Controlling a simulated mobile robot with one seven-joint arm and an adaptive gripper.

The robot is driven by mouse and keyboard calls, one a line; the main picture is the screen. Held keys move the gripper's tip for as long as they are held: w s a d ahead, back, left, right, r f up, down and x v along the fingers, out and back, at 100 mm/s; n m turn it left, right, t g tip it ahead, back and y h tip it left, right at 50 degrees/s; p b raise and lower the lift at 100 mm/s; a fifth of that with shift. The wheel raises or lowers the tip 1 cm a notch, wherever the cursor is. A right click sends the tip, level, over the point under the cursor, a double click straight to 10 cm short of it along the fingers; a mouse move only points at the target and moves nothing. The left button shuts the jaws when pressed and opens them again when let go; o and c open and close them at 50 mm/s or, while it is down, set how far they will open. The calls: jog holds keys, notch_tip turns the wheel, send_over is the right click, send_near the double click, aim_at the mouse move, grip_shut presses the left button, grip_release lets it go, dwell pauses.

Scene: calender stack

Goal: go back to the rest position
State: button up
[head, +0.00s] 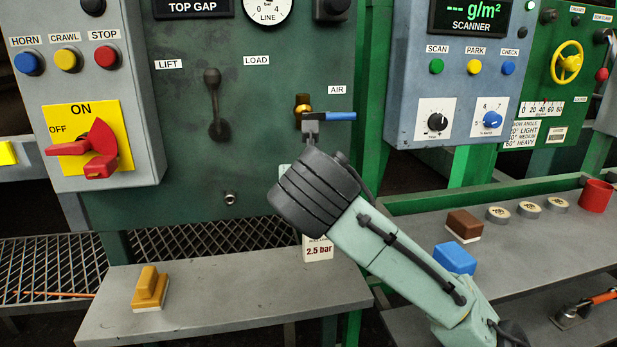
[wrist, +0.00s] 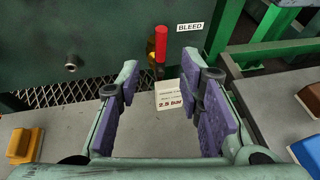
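My gripper shows in the wrist view (wrist: 160,75). Its two purple-padded fingers are wide apart with nothing between the pads. In the head view my own arm hides most of it, in front of the green panel (head: 255,110). In the wrist view a red-handled valve (wrist: 160,45) beside the BLEED label (wrist: 190,27) and a white 2.5 bar card (wrist: 168,97) show beyond the fingers, apart from them. The card also shows in the head view (head: 318,249), partly behind my arm. The blue handle of the AIR valve (head: 341,116) points right, level, above my wrist.
A yellow block (head: 150,286) stands on the grey front shelf (head: 230,300). On the right shelf (head: 535,240) are a blue block (head: 454,258), a brown block (head: 464,225), several round discs (head: 528,209) and a red cup (head: 595,196). A red switch handle (head: 85,148) juts out at left.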

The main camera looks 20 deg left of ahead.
jog(key=shift+s+d+r, duration=0.15)
jog(key=shift+s+d, duration=0.05)
jog(key=shift+s, duration=0.2)
